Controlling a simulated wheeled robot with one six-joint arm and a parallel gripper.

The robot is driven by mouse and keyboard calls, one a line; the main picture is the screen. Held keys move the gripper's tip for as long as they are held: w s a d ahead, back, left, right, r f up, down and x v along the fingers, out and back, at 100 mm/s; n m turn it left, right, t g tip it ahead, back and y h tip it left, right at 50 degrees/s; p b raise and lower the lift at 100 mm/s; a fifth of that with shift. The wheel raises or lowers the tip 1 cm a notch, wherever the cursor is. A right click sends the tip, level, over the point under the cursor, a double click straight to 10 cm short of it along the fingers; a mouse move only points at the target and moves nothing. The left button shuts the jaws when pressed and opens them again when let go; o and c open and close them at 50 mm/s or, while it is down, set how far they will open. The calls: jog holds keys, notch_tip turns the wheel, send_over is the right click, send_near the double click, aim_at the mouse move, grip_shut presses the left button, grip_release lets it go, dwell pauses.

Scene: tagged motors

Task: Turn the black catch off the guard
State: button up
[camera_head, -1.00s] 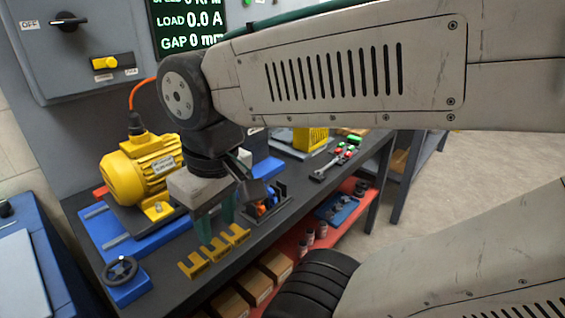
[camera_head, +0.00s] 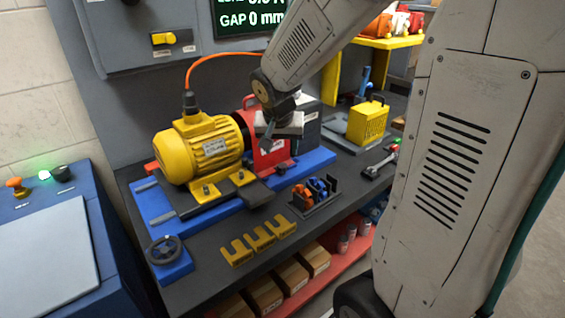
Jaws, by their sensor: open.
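A red cover (camera_head: 268,158), which looks like the guard, stands between the yellow motor (camera_head: 202,146) and a dark grey block (camera_head: 306,127) on the blue base. It has a pale label and a loop handle at its top. My gripper (camera_head: 267,138) is open, tilted, in front of the red cover's upper part in the picture. It hides part of the cover, and I cannot tell whether it touches it. I cannot make out the black catch; it is hidden or too small.
Yellow notched blocks (camera_head: 262,242), a black holder with orange and blue pieces (camera_head: 316,193) and a handwheel (camera_head: 166,252) are at the front. A grey control box (camera_head: 150,38) hangs behind.

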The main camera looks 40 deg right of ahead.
aim_at(282, 165)
jog(key=x, duration=0.6)
jog(key=w+x, duration=0.1)
jog(key=x, duration=0.2)
jog(key=shift+d, duration=0.25)
jog(key=shift+r, duration=0.1)
jog(key=c, duration=1)
